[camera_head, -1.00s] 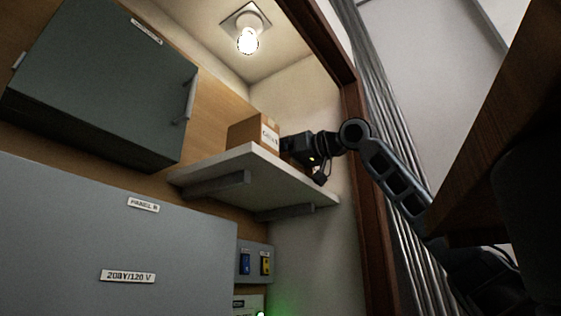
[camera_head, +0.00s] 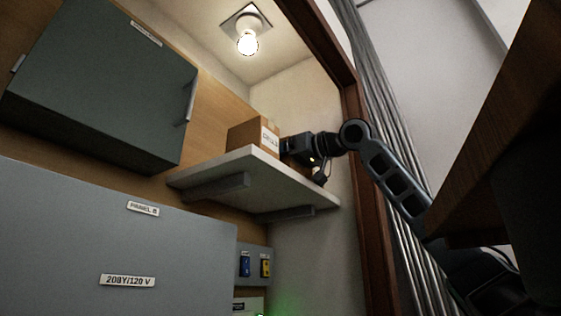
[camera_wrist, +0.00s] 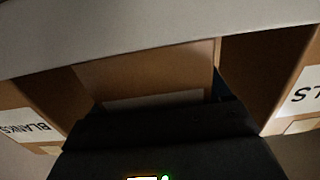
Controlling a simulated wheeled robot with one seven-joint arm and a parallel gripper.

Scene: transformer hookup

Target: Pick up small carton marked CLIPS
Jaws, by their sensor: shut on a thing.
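In the wrist view a brown carton (camera_wrist: 150,72) stands in the middle, directly ahead of my gripper (camera_wrist: 160,108). My gripper is shut on this carton. Its pale label (camera_wrist: 155,100) is mostly covered by the gripper, so I cannot read CLIPS on it. In the head view my gripper (camera_head: 287,148) reaches in from the right at the shelf. A brown carton (camera_head: 243,137) with a white label stands on the shelf just left of it; its label is too small to read surely. The held carton is hidden there.
In the wrist view a carton marked BLANKS (camera_wrist: 28,112) stands close on the left, and another with letters ending in LS (camera_wrist: 290,100) close on the right. The pale shelf (camera_head: 225,172) has a wooden door frame (camera_head: 352,100) to its right. A grey cabinet (camera_head: 100,85) hangs left.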

